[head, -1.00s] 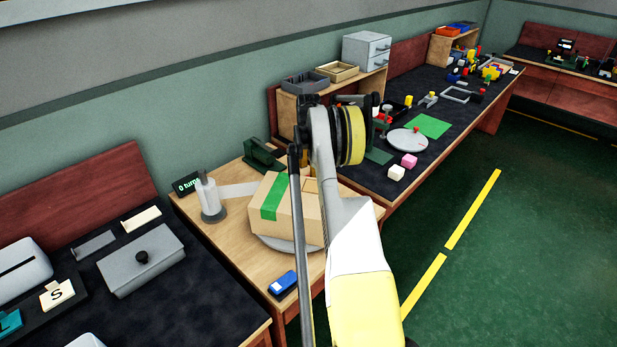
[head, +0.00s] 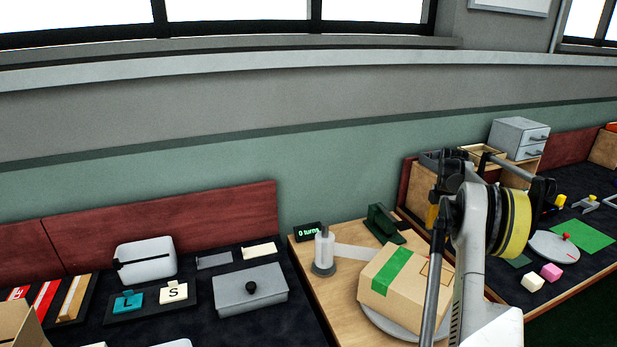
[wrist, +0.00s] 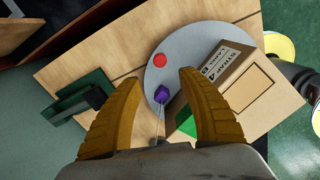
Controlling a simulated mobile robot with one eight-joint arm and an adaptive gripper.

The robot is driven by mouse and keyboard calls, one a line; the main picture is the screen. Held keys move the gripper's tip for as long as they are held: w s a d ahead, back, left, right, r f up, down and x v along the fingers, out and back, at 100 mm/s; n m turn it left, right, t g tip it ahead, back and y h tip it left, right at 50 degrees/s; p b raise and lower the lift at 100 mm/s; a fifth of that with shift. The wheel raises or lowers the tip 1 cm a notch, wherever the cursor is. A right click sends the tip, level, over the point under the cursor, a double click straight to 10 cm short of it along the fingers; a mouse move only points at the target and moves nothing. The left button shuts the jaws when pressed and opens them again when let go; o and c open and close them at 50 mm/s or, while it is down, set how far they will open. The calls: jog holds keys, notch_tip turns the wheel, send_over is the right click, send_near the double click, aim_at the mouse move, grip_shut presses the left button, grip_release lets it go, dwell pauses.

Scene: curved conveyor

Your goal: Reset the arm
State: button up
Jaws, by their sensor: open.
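My gripper (wrist: 160,77) shows in the wrist view with its two yellow-orange fingers spread apart. The gap between them holds nothing gripped. The view looks down past the fingers on a grey round turntable (wrist: 203,38) with a red disc (wrist: 160,60) and a small purple piece (wrist: 161,94). The purple piece shows between the fingers; I cannot tell how far below them it lies. In the head view my raised arm (head: 475,215) stands in front of the bench, and most of the gripper is hidden behind it.
A cardboard box (head: 420,290) with green tape sits on the turntable, right behind my arm. A grey case (head: 250,295) lies on the dark left bench.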

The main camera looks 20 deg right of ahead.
jog(key=a+r+m+t, duration=0.1)
jog(key=a+r+m, duration=0.1)
jog(key=a+r, duration=0.6)
jog(key=a+r+m+t+h, duration=0.15)
jog(key=a+r, duration=0.25)
jog(key=a, duration=0.7)
jog(key=a+r+m, duration=0.3)
jog(key=a+r, duration=0.3)
jog(key=a, duration=0.4)
jog(key=s+a+r+m+t, duration=0.15)
jog(key=s+a, duration=0.25)
jog(key=a, duration=0.4)
jog(key=s+a+r+m+t, duration=0.1)
jog(key=s+a+m, duration=0.1)
jog(key=s+a, duration=0.4)
jog(key=s+a+f+m+t, duration=0.1)
jog(key=s+a+f+m, duration=0.1)
jog(key=s+a, duration=0.3)
jog(key=s+a+f+m+t+y, duration=0.1)
jog(key=s+a+f+m, duration=0.1)
jog(key=s+a+f, duration=0.2)
jog(key=shift+s+a+f, duration=0.4)
jog(key=shift+s+a, duration=0.25)
jog(key=shift+a, duration=0.35)
jog(key=shift+d+y, duration=0.1)
jog(key=shift+y, duration=0.15)
